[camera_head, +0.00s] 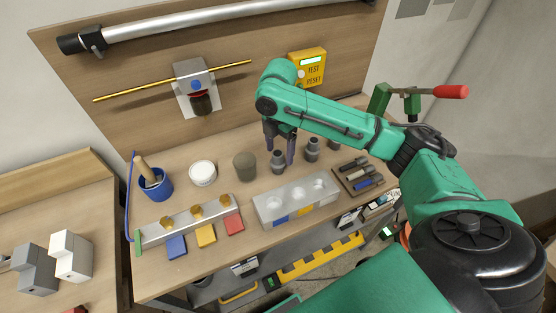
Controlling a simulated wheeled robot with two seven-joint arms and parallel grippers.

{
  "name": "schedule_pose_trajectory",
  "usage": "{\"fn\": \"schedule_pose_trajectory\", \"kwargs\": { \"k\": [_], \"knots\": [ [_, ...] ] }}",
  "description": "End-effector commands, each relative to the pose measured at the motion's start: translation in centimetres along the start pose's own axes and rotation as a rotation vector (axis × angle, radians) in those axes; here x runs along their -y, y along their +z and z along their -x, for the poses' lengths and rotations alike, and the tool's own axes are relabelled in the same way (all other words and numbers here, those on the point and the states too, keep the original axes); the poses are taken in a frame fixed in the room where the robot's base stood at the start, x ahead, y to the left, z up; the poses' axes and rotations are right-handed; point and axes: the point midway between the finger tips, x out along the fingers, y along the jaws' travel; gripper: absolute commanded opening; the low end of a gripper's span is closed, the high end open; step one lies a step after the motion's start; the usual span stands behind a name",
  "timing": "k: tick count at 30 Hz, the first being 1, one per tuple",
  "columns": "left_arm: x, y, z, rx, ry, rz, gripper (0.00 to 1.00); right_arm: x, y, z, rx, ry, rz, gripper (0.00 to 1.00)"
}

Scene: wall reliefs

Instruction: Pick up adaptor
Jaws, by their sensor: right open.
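Several dark grey stepped cylinders, which look like the adaptors, stand upright in a row on the wooden bench. The leftmost adaptor (278,162) is by my right gripper (280,154). Another adaptor (312,150) stands to its right, and a third (334,143) is partly hidden behind my arm. My right gripper points down, open, with its dark fingers around or just above the leftmost adaptor; I cannot tell whether they touch it. My left gripper is not in view.
A grey block with round recesses (263,208) stands in front of the adaptors. A dark green cup (245,166) and white tub (202,173) stand left. A tool tray (345,178) and green clamp with red handle (450,92) are right. A yellow test box (308,68) hangs behind.

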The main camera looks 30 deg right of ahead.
Motion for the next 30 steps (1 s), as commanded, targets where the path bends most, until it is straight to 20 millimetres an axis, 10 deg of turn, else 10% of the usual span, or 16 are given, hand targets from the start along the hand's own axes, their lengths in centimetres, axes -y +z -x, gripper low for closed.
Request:
{"fn": "schedule_pose_trajectory", "kwargs": {
  "k": [12, 19, 25, 30],
  "knots": [
    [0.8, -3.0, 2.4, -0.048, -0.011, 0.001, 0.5, -0.1, -0.1, -6.5, 0.0, 0.001, -0.001, 0.77],
    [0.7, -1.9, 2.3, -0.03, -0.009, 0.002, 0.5, -0.1, -0.1, -7.0, 0.001, 0.003, 0.0, 0.77],
    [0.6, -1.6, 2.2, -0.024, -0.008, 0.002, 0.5, -0.1, -0.1, -7.0, 0.001, 0.003, -0.001, 0.04],
    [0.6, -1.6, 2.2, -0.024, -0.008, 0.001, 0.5, -0.1, -0.1, -7.0, 0.001, 0.003, -0.001, 0.03]
  ]
}}
